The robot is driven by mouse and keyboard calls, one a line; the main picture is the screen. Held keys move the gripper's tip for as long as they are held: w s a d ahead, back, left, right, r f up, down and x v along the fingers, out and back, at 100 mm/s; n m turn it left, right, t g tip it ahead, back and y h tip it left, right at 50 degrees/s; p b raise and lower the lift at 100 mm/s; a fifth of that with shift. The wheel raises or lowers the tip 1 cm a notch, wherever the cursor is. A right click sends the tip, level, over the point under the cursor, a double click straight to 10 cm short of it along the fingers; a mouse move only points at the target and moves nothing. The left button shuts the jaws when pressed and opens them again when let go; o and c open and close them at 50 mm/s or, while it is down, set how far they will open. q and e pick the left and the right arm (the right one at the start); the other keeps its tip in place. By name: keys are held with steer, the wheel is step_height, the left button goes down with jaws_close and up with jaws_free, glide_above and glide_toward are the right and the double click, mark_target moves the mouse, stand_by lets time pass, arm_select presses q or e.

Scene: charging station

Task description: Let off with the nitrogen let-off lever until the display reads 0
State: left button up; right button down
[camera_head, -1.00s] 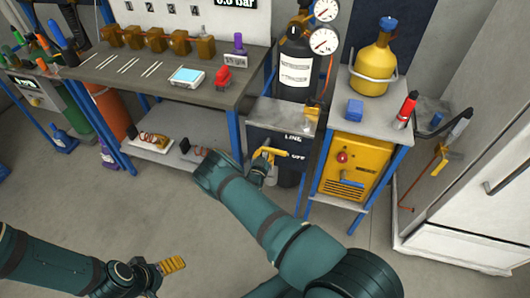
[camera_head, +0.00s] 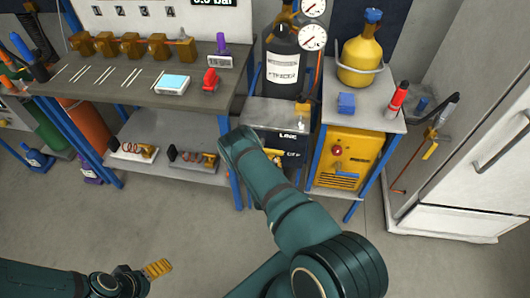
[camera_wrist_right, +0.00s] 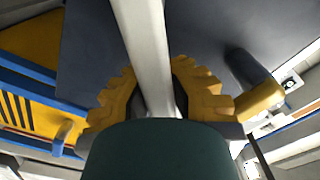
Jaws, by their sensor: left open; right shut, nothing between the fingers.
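The display (camera_head: 213,1) is cut by the top edge of the head view; its text ends in "bar" and its first digit is unclear. A dark panel (camera_head: 262,140) marked "LINE" and "OFF" is under a grey shelf, and my right forearm hides part of it. In the right wrist view, a yellow handle (camera_wrist_right: 260,98) stands out from a dark surface, right of my right gripper (camera_wrist_right: 160,95). I cannot tell whether it is the let-off lever. This gripper is shut, with a pale bar (camera_wrist_right: 145,45) crossing the view there. My left gripper (camera_head: 158,268) is open, over the floor.
A black cylinder (camera_head: 284,65) with round gauges stands behind the shelf. A workbench (camera_head: 110,98) is to the left. A yellow machine (camera_head: 343,160) sits under a small table to the right, and a white cabinet (camera_head: 470,225) is at far right. The floor in front is clear.

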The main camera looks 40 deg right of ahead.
arm_select(q)
steer(key=shift+w+f+b, duration=0.8)
steer(key=shift+f+b, duration=0.25)
steer(key=shift+b, duration=0.05)
arm_select(e)
steer(key=shift+s+d+f+m, duration=0.1)
steer(key=shift+s+f+m, duration=0.15)
steer(key=shift+f+m, duration=0.85)
steer(key=shift+s+d+f+m, duration=0.1)
steer(key=shift+s+f+m, duration=0.3)
steer(key=shift+m, duration=1.25)
steer(key=shift+s+f+m, duration=0.15)
steer(key=shift+f+m, duration=0.75)
steer(key=shift+m, duration=0.45)
steer(key=c, duration=0.8)
jaws_free()
steer(key=shift+r, duration=0.1)
arm_select(q)
steer(key=shift+a, duration=0.1)
arm_select(e)
steer(key=shift+w+d, duration=0.1)
